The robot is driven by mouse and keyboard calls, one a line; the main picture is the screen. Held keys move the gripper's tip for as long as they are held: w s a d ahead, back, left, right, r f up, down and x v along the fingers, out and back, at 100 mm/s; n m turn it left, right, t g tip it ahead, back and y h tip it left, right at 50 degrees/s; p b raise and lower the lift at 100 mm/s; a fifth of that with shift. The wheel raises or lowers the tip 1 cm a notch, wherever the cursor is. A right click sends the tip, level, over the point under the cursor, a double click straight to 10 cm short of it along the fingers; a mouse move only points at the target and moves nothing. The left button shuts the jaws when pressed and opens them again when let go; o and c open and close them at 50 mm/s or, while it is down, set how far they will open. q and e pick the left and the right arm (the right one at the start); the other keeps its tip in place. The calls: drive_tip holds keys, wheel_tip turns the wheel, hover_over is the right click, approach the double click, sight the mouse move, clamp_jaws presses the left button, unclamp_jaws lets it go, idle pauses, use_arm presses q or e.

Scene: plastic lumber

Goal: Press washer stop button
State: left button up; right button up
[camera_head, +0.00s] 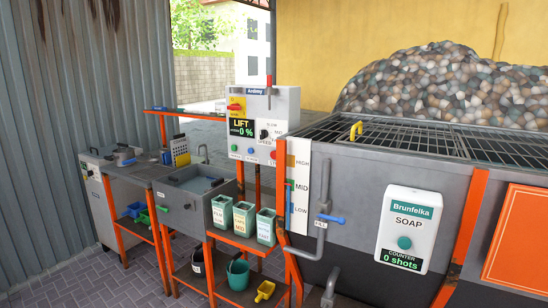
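A grey control box (282,107) stands left of the middle, on orange posts beside the big grey washer tank (350,185). Its front has a small red button (273,155) at the lower right, with a partly legible label below that seems to begin with "ST". A green button (234,147) and a blue button (250,150) sit to its left. A black speed knob (264,134), a red-and-yellow switch (236,106) and a display (242,127) reading "LIFT 0 %" are above. Neither of my grippers shows in the head view.
A soap dispenser (408,228) reading "0 shots" is on the tank's front. A pipe with a blue-handled valve (323,218) stands out below the box. Labelled bins (244,219) and a sink (196,199) are at left. Paved floor (80,275) is open at lower left.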

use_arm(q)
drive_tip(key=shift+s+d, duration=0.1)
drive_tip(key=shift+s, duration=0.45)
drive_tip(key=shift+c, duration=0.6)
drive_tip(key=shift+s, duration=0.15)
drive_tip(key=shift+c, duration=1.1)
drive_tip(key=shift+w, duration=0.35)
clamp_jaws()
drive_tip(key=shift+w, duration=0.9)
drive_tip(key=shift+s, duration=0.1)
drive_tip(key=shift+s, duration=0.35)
